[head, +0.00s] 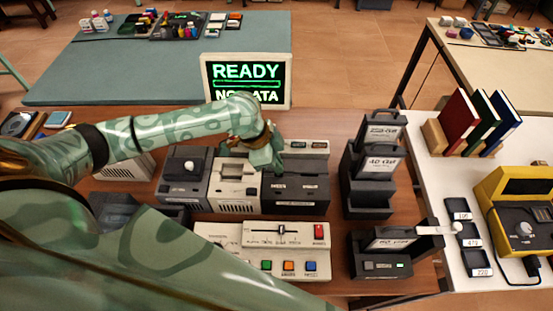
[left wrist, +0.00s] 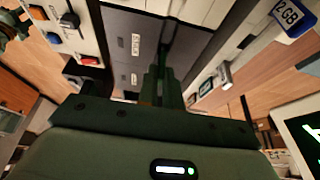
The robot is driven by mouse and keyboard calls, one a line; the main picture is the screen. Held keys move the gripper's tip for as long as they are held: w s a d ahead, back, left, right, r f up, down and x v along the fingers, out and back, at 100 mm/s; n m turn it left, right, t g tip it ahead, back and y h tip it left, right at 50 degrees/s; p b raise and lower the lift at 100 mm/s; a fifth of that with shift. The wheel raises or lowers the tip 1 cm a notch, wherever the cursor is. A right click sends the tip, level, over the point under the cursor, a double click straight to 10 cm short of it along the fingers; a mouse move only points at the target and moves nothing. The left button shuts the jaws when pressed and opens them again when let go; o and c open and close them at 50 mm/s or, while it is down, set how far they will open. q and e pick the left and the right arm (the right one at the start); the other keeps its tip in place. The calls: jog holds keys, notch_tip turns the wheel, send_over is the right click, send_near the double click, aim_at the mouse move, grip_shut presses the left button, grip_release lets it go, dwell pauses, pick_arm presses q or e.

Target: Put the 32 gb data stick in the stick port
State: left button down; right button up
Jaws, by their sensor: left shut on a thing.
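My left gripper (head: 266,160) reaches in from the left and points down over the back of a dark two-slot unit (head: 295,190). In the left wrist view its fingers (left wrist: 165,85) are shut on a small dark thing, mostly hidden between them, just above or against the dark panel. I cannot read a label on it. A blue-edged label ending in "2 GB" (left wrist: 290,17) shows at the top right of the left wrist view; its full number is cut off. I cannot tell for sure which opening is the stick port. My right gripper is not in view.
A screen (head: 246,80) reads READY, NO DATA. A white control panel (head: 262,250) with a slider and coloured buttons lies in front. Black holders with labelled cartridges (head: 380,165) stand to the right. A white labelled rack (head: 306,147) is close behind the gripper.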

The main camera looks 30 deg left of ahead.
pick_arm(q)
jog(key=shift+f, duration=0.75)
jog(key=c, duration=1.5)
grip_release()
notch_tip(320, 180, up, 8)
jog(key=p, duration=0.9)
jog(key=shift+r, duration=0.15)
